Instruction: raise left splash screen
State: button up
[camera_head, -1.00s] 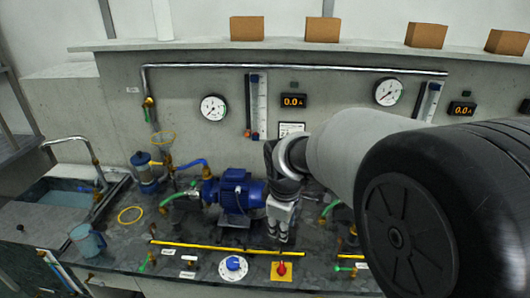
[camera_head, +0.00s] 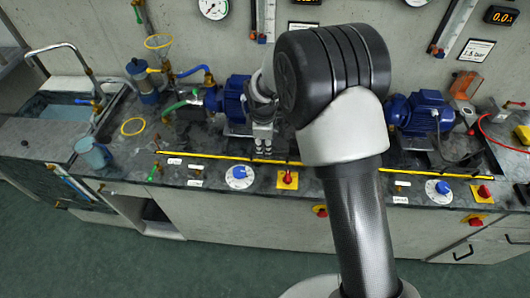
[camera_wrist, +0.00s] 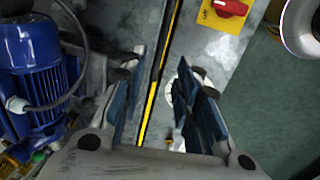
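The left splash screen shows as a long yellow-edged strip (camera_head: 205,156) lying low along the front of the bench, left of centre. Any clear panel is hard to make out. In the wrist view its yellow and black edge (camera_wrist: 151,100) runs up the picture between the fingers. My gripper (camera_head: 263,149) points down just above or behind the strip's right part, in front of the left blue pump. In the wrist view my gripper (camera_wrist: 163,92) is open, with a clear gap between the finger pads and nothing held. I cannot tell how far the tips are above the strip.
The blue pump motor (camera_wrist: 35,70) is close at the left in the wrist view. A blue dial (camera_head: 239,176) and a red switch on a yellow plate (camera_head: 288,179) sit in front of the strip. A blue jug (camera_head: 93,153) stands at the left.

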jog(key=f, duration=0.3)
jog(key=w+f+b, duration=0.1)
jog(key=f, duration=0.2)
jog(key=shift+w, duration=0.2)
jog(key=shift+c, duration=0.2)
grip_shut()
dwell(0.4)
